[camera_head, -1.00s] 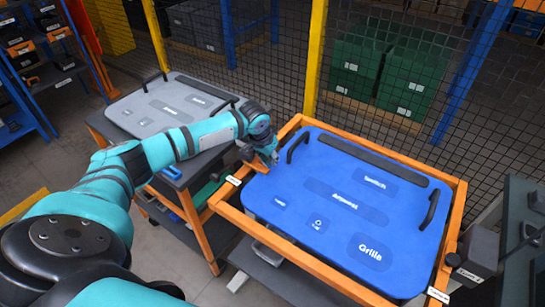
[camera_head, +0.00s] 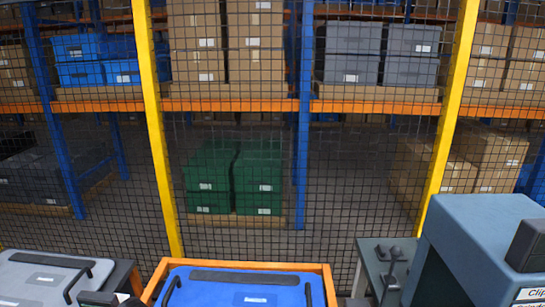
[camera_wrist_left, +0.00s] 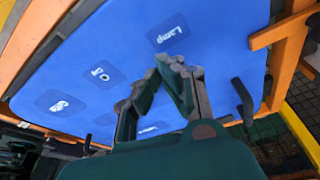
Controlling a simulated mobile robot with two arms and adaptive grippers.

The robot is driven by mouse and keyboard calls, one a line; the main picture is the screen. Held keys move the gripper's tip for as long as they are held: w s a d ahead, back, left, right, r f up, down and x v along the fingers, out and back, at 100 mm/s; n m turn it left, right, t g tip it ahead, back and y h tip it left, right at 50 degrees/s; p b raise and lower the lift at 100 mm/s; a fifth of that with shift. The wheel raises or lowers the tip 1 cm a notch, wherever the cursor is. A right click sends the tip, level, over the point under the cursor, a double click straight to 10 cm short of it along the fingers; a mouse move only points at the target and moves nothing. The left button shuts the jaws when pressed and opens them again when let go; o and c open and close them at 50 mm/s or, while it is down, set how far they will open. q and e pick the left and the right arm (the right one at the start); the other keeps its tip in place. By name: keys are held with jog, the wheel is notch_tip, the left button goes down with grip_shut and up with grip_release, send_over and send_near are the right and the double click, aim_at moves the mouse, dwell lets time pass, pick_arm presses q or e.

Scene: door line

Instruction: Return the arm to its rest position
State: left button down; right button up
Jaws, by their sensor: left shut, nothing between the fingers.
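My left gripper (camera_wrist_left: 173,66) is in the left wrist view, with its fingertips together and nothing between them. It appears in front of the blue board (camera_wrist_left: 110,40), whose white labels include one reading Lamp (camera_wrist_left: 170,34). I cannot tell the gap to the board. In the head view only the far part of the blue board (camera_head: 205,290) shows at the bottom edge, inside an orange frame (camera_head: 327,272). A small dark part at the bottom left may be mine; the left arm is otherwise out of that view. My right gripper is in neither view.
A grey board (camera_head: 35,280) lies at the bottom left of the head view. A blue-grey cabinet (camera_head: 480,235) stands at the right, beside a small dark stand (camera_head: 388,262). A mesh fence with yellow posts (camera_head: 160,130) crosses behind, with shelves of boxes beyond.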

pick_arm(q)
jog(key=shift+m+h, duration=0.4)
jog(key=shift+m, duration=0.1)
jog(key=s+d, duration=0.1)
jog(key=d, duration=0.1)
jog(key=s+d+f, duration=0.1)
jog(key=s+d, duration=0.3)
jog(key=shift+s+d+f, duration=0.25)
jog(key=shift+d+f, duration=0.05)
jog(key=shift+f, duration=0.1)
jog(key=s+d, duration=0.5)
jog(key=s, duration=0.3)
jog(key=s+a+r+n+y, duration=0.1)
jog(key=s+a+r, duration=0.15)
jog(key=s, duration=0.45)
jog(key=s+a+r+n+y, duration=0.1)
jog(key=s+a+r, duration=0.15)
jog(key=s, duration=0.45)
notch_tip(320, 180, down, 35)
jog(key=s+g+b, duration=0.1)
jog(key=b, duration=0.7)
jog(key=s+a+f+b, duration=0.1)
jog(key=s+f+b, duration=0.2)
jog(key=s+f, duration=0.5)
jog(key=s+a+f+g+b, duration=0.1)
jog(key=s+a+f+b, duration=0.1)
jog(key=s+f, duration=0.7)
notch_tip(320, 180, down, 5)
jog(key=shift+r+b, duration=0.1)
jog(key=shift+b, duration=0.65)
